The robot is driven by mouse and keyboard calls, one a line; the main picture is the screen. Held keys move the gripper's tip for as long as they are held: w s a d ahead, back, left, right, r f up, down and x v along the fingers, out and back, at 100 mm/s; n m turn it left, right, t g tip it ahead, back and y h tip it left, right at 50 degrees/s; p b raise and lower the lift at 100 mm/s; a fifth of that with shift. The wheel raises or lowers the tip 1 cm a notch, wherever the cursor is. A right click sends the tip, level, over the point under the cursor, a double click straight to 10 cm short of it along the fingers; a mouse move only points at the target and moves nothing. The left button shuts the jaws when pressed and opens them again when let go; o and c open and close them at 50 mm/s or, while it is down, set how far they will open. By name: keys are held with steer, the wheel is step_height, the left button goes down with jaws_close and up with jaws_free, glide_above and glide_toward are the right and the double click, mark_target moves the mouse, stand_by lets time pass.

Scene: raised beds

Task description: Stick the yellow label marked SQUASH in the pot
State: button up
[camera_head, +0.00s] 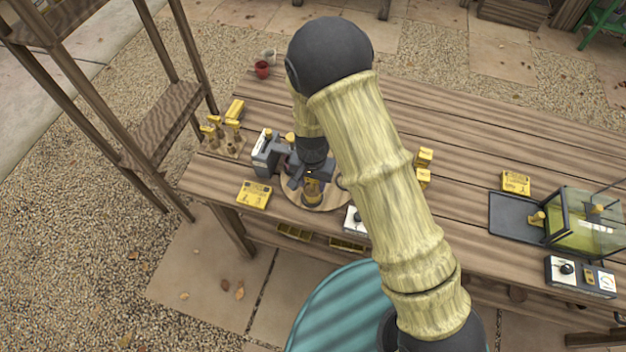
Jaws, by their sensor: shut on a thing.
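My gripper (308,180) is low over a round wooden board (326,197) on the bench, partly hidden by my own arm. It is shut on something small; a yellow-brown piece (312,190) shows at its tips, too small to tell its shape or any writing. I cannot make out the word SQUASH anywhere. I cannot tell for certain which thing is the pot. A small red pot-like vessel (262,69) stands at the bench's far left corner, well away from my gripper, with a grey one (268,55) beside it.
A grey device (265,155) stands close left of my gripper. Yellow boxes (254,194) and a stand with yellow-handled tools (224,142) are at the left. A dark tray (514,217) and a glass-sided yellow-green tank (585,222) are at the right. The bench's back right is clear.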

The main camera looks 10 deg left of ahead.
steer(key=shift+f+b, duration=0.45)
steer(key=shift+f, duration=0.25)
steer(key=o, duration=1)
steer(key=shift+r, duration=0.15)
step_height(320, 180, up, 17)
steer(key=shift+r+b, duration=0.1)
steer(key=shift+b, duration=0.65)
steer(key=s+d+r+t, duration=0.1)
steer(key=s+d, duration=0.1)
steer(key=d, duration=0.6)
steer(key=s+d+r, duration=0.1)
steer(key=s+d, duration=0.1)
steer(key=d, duration=0.7)
steer(key=s+d+r+n+t, duration=0.1)
steer(key=s+d, duration=0.2)
steer(key=d, duration=0.6)
steer(key=shift+r+t, duration=0.15)
steer(key=shift+t, duration=0.15)
